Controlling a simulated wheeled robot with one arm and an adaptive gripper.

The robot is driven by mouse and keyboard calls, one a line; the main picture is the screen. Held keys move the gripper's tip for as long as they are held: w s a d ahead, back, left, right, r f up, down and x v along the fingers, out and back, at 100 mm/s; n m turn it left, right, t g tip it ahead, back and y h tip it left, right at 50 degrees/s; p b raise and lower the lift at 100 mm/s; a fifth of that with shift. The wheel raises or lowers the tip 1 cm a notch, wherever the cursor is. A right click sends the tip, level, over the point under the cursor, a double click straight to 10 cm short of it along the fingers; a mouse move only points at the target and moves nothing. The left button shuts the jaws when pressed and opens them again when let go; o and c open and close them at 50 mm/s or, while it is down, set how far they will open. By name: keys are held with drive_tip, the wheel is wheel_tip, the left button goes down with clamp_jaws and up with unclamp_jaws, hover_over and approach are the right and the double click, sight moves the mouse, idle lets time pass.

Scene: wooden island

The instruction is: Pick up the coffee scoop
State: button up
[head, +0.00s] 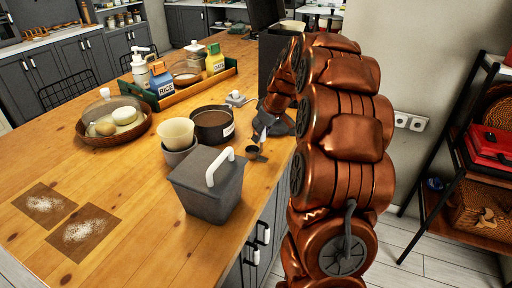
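A small dark scoop (254,153), which looks like the coffee scoop, is at the right edge of the wooden island (130,200), behind the grey lidded box. My copper-coloured arm comes in from the right, and my gripper (265,138) points down at the scoop. The gripper is right above or at the scoop; I cannot tell whether they touch. The fingers are small and partly hidden by my arm, so I cannot see whether they are open or shut.
Near the scoop stand the grey box with a white handle (207,188), stacked cups (176,133) and a round dark tin (212,124). Farther back are a covered basket (113,118) and a green-edged tray (190,92). A shelf rack (440,170) stands at the right.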

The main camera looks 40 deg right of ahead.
clamp_jaws()
drive_tip(key=shift+r, duration=0.1)
